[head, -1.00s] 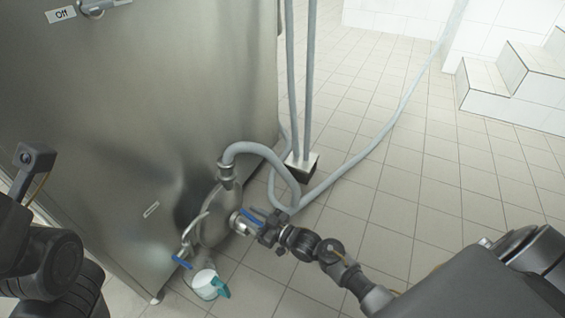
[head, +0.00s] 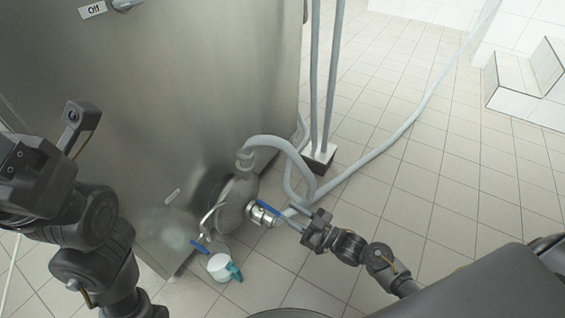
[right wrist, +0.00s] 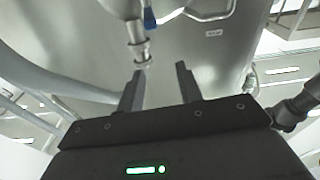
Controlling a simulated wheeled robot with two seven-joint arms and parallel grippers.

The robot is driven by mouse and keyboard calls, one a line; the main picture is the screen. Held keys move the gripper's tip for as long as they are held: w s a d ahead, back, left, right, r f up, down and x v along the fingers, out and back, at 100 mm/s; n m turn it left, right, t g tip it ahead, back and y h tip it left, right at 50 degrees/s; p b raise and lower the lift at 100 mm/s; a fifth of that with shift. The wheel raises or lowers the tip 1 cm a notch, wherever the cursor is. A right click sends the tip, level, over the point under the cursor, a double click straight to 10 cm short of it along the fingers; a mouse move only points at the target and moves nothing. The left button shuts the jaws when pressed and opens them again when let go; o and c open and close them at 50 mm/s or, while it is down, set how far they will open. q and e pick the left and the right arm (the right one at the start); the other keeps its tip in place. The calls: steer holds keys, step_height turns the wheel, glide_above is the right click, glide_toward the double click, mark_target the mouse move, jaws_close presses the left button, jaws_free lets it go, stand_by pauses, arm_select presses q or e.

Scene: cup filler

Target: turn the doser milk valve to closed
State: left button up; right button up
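A metal valve (head: 258,217) with a blue handle (head: 270,210) sits on the right side of the rounded steel doser body (head: 236,205). In the right wrist view, the blue handle (right wrist: 150,19) shows at the top beside a metal pipe fitting (right wrist: 138,42). My right gripper (head: 297,217) is just right of this valve with its fingers toward it. The right wrist view shows the same gripper (right wrist: 160,80) open, with nothing between its fingers. My left arm is at the left of the head view; its fingers cannot be made out.
A second blue handle (head: 200,246) is at the doser's lower front, above a white cup with a teal handle (head: 222,267). A grey hose (head: 275,145) curves from the doser past the valve. The steel tank (head: 200,90) fills the left. Tiled floor (head: 440,180) is clear at right.

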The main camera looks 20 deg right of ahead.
steer(key=s+a+r+n+t+y+p, duration=0.1)
steer(key=a+r+t+y, duration=0.1)
steer(key=r, duration=1.1)
steer(key=s+a+r+n+t+y, duration=0.1)
steer(key=s+a+r+t+y, duration=0.1)
steer(key=r, duration=1.1)
steer(key=shift+s+a+r+n+t+y+p, duration=0.2)
steer(key=shift+a+r+n+t+y+p, duration=0.15)
steer(key=shift+t+y, duration=0.45)
